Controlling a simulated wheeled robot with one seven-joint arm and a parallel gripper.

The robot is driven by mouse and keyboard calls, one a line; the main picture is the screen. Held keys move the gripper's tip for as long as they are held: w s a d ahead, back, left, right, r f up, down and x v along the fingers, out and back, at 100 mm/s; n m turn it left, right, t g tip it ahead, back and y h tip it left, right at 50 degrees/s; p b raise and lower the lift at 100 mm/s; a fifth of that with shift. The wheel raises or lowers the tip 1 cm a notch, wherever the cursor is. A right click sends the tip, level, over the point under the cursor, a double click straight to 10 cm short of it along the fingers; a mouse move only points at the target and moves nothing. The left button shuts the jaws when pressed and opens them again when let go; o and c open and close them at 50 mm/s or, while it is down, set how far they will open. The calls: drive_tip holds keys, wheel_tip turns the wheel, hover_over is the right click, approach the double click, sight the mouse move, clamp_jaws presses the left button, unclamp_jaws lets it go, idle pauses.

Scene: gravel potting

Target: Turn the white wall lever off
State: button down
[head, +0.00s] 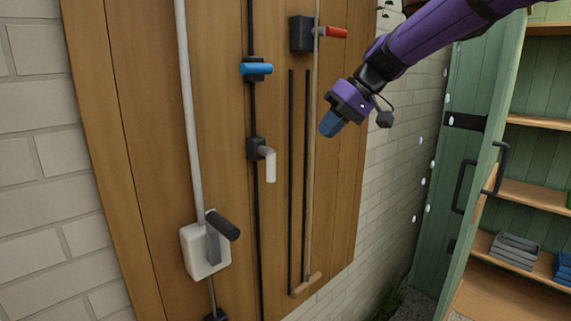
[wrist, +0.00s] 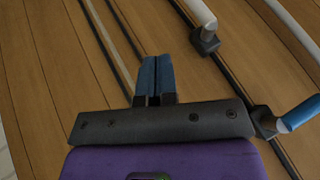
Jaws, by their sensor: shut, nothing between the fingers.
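The white wall lever (head: 271,167) is on the wooden wall panel. Its white grip hangs down from a short grey stub on a small black box. My gripper (head: 330,125) is right of the lever and a little higher, apart from it. Its blue fingers (wrist: 155,80) are together and empty. In the wrist view, the white lever (wrist: 197,13) is at the top, right of the fingertips, with its end cut off by the frame edge.
A blue-handled lever (head: 256,69) is above the white one, and a red-handled lever (head: 334,32) is at the upper right. A white box with a black-gripped lever (head: 222,225) is lower left. Two dark rails and a rod run between my gripper and the white lever. An open green cabinet (head: 468,130) stands right.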

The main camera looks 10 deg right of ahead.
drive_tip(key=shift+a, duration=0.1)
idle(0.3)
drive_tip(key=a+f, duration=0.7)
drive_tip(key=a, duration=0.2)
drive_tip(key=shift+a+f, duration=0.2)
drive_tip(key=shift+f, duration=0.2)
drive_tip(key=shift+w+f, duration=0.1)
drive_tip(key=shift+w, duration=0.05)
drive_tip(key=shift+y, duration=0.3)
